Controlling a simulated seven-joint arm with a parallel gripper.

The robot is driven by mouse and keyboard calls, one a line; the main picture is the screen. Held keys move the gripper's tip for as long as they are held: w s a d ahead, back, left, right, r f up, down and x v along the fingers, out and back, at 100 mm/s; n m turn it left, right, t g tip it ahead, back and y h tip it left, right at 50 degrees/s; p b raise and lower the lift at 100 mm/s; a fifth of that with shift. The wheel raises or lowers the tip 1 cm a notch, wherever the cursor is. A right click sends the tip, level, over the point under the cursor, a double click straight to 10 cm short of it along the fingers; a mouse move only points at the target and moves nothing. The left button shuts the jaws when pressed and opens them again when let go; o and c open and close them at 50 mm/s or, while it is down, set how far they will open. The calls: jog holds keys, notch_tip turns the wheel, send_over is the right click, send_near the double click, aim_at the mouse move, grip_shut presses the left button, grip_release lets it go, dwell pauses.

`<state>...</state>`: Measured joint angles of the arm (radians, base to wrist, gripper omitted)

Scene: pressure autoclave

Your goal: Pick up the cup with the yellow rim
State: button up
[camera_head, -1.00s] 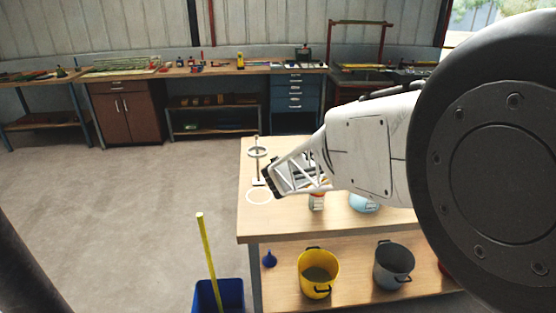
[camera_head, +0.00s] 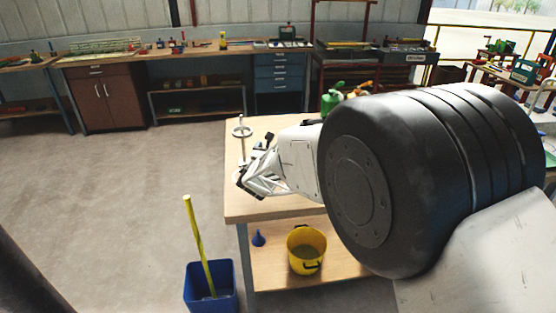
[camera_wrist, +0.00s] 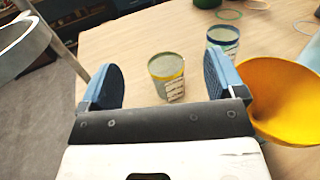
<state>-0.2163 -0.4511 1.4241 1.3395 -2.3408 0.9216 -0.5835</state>
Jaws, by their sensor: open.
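The cup with the yellow rim (camera_wrist: 167,79) stands upright on the wooden table in the wrist view, ahead of my gripper and between its fingers as seen from there. My gripper (camera_wrist: 163,88) is open and empty, its two blue-padded fingers on either side of the view of the cup. The fingers do not appear to touch it. In the head view my gripper (camera_head: 243,184) is over the left part of the table, and the cup is not visible there, with my arm covering much of the tabletop.
A blue-rimmed cup (camera_wrist: 223,38) stands beyond, to the right. A large yellow funnel or bowl (camera_wrist: 288,100) is close to the right finger. A ring stand (camera_head: 241,142) stands at the table's left; its ring (camera_wrist: 22,48) shows left. A yellow bucket (camera_head: 306,250) is on the shelf below.

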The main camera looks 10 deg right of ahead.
notch_tip(320, 180, down, 8)
jog(key=shift+r, duration=0.2)
jog(key=shift+w+d+f, duration=0.15)
jog(key=shift+w, duration=0.15)
jog(key=shift+x, duration=0.9)
jog(key=shift+w, duration=0.1)
jog(key=shift+x, duration=2.4)
jog(key=c, duration=1)
